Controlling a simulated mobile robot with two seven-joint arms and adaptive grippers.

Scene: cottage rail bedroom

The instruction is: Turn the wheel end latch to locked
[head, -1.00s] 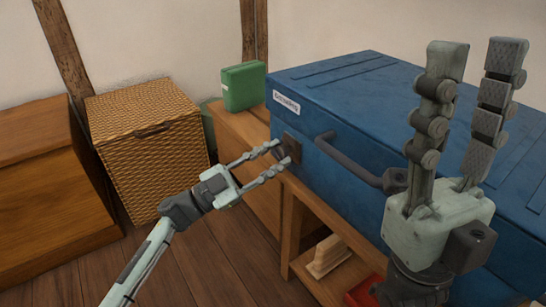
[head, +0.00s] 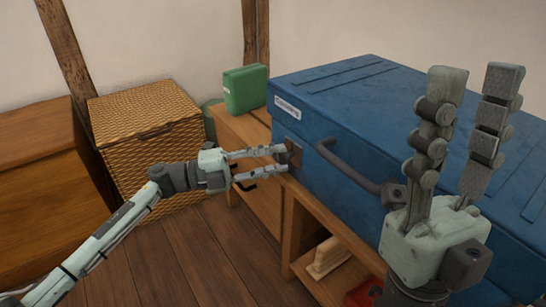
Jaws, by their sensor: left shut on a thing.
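A large blue case (head: 345,95) lies on a wooden bench, with a white label (head: 288,106) and a dark grey handle (head: 348,168) on its front side. The end latch (head: 293,153) is a small dark brown piece on the case's front near its left end. My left gripper (head: 286,159) has its fingertips at the latch and is shut on it; the fingertips partly cover it. The latch's exact turn is too small to tell. My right gripper (head: 475,85) is open and empty, fingers pointing up, in front of the case's right part.
A green box (head: 245,89) stands on the wooden bench (head: 240,125) left of the case. A wicker hamper (head: 150,130) and a wooden chest (head: 45,190) stand at left. A light wooden object (head: 328,257) and a red item (head: 362,293) sit under the case. The floor at lower middle is clear.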

